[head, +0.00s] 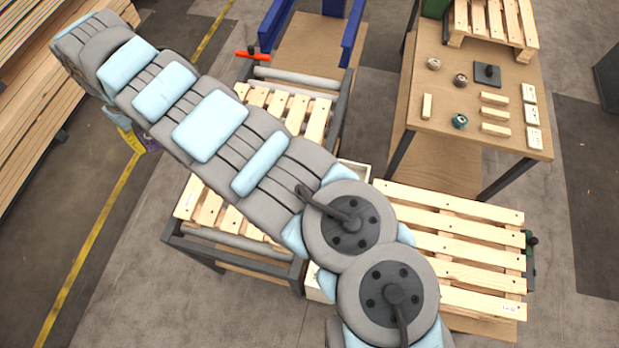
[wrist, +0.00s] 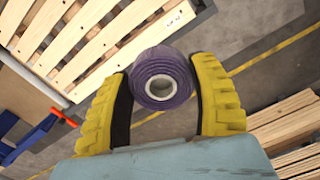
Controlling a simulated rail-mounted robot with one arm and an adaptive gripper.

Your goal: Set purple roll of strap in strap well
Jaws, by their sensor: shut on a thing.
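The purple roll of strap (wrist: 176,64) has a pale hollow core and sits between the two yellow fingers of my gripper (wrist: 161,84) in the wrist view. The fingers are shut on its sides, and the core's opening faces the camera. In the head view my gripper is mostly hidden behind my arm; a bit of yellow finger and the purple roll (head: 151,143) show at the left, beside the pallet conveyor. I cannot identify the strap well for certain; a pale box (head: 353,174) shows partly behind my arm.
A slatted pallet (head: 455,250) lies right of my arm, another on the roller conveyor (head: 225,243). A bench (head: 430,100) at upper right holds a dark plate with a knob (head: 487,74), small rolls and wooden blocks. Timber (head: 40,70) is stacked at far left. Floor under the roll is clear.

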